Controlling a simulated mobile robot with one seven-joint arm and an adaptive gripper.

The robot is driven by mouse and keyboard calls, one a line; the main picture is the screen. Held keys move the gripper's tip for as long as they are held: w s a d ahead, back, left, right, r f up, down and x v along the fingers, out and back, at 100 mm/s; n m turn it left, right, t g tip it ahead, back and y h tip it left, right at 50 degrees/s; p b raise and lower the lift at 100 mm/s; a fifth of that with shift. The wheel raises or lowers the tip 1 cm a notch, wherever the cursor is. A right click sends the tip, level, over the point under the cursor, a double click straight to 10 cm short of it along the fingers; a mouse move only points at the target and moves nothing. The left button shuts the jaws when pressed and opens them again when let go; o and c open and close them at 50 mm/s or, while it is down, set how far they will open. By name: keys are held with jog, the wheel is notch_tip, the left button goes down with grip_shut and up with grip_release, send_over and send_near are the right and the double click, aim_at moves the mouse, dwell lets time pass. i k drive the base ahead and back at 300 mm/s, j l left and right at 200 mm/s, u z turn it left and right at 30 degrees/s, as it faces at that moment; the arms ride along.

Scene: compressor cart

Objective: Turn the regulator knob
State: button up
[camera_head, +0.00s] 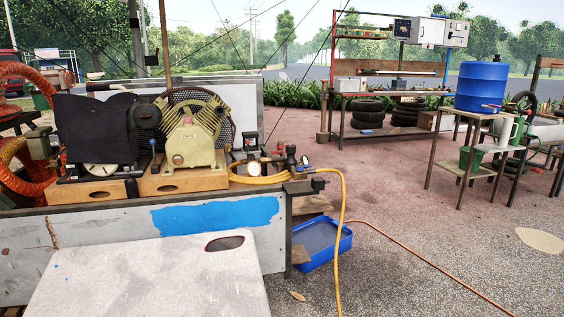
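The compressor cart (100,240) stands at the left, with a pale side panel and a large blue paint patch. On its right end is a small cluster of dark fittings and gauges (252,168). A small dark upright part in this cluster, apparently the regulator knob (291,150), stands near the cart's right corner. It is too small to tell its exact shape or turned position. A yellow hose (342,230) lies coiled below the fittings and hangs down past the corner. My gripper is not in view.
The cream compressor pump (192,140) and a black-covered part (95,130) stand left of the fittings. A pale panel with an oval slot (150,280) fills the front. A blue bin (322,243) sits beside the cart. Open floor (440,230) lies to the right.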

aim_at(290, 149)
jog(key=i+l, duration=1.1)
jog(key=l, duration=0.15)
